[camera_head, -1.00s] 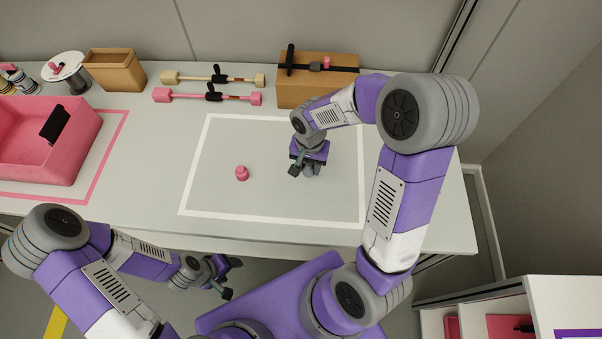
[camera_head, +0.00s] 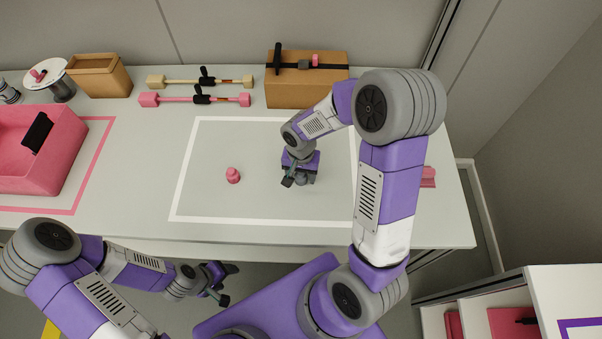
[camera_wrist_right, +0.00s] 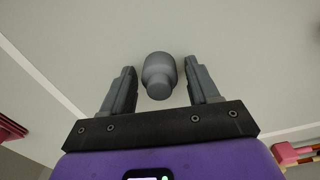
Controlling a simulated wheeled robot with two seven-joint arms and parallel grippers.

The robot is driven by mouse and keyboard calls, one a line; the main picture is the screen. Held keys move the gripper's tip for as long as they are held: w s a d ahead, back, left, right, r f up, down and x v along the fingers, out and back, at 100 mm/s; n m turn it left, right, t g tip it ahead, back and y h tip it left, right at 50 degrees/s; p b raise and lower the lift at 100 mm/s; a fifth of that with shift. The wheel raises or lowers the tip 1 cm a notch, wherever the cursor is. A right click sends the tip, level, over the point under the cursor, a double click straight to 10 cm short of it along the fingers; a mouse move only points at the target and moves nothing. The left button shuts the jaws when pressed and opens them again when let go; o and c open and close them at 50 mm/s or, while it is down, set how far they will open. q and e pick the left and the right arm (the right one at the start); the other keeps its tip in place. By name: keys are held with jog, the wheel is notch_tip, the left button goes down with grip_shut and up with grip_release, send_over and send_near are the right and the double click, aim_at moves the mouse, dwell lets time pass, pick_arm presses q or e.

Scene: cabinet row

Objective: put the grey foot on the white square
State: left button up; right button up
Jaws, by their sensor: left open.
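The grey foot (camera_wrist_right: 158,75) is a small rounded grey piece in the right wrist view. It stands on the pale tabletop between the two fingers of my right gripper (camera_wrist_right: 161,88), with a gap on each side. That gripper is open. In the head view my right gripper (camera_head: 298,181) is low over the table, inside the white square (camera_head: 180,170), a taped outline. The gripper mostly hides the foot there. My left gripper (camera_head: 226,285) is open and empty, in front of the table's near edge.
A pink knob (camera_head: 233,175) stands inside the white square, left of my right gripper. A pink bin (camera_head: 60,165) is at the left. A pink bar tool (camera_head: 175,99), a beige one (camera_head: 180,82) and cardboard boxes (camera_head: 307,92) line the back. A pink piece (camera_head: 429,177) lies at the right.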

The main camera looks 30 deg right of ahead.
jog(key=shift+r, duration=0.1)
jog(key=shift+r+p, duration=0.3)
notch_tip(320, 180, up, 12)
jog(key=p, duration=0.3)
jog(key=shift+f+p, duration=0.2)
jog(key=shift+p, duration=0.1)
